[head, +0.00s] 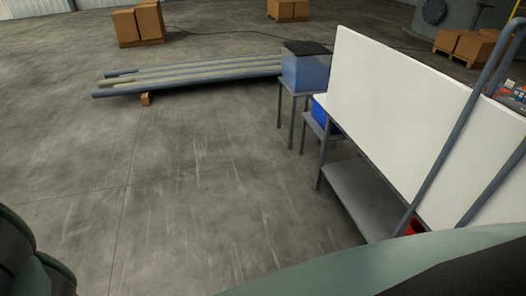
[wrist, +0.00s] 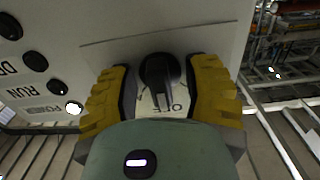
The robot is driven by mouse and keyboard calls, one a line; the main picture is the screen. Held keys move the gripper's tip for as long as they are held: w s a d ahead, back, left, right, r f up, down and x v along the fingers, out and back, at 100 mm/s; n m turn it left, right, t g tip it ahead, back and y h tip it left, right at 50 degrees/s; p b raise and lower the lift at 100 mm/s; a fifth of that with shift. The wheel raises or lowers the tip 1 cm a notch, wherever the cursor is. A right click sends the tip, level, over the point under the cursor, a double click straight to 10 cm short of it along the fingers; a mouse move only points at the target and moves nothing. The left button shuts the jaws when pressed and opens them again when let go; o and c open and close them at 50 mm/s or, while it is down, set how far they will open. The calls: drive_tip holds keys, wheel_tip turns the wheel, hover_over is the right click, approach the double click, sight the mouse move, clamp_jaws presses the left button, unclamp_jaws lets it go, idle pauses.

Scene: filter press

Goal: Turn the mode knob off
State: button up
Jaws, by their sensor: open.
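The black mode knob (wrist: 158,74) sits on a light grey panel (wrist: 110,28) in the wrist view. A gap shows left of the knob. On the right the finger is close to it, and contact cannot be told. The knob and my gripper's fingers do not show in the head view.
Several round buttons (wrist: 35,61) run down the panel's left side; a white one (wrist: 73,108) looks lit. In the head view, a white board (head: 410,115) with a grey lower shelf (head: 362,195) stands right. Pipes (head: 190,76) lie behind; the floor (head: 190,190) before them is clear.

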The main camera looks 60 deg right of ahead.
drive_tip(key=v, duration=1.2)
idle(0.5)
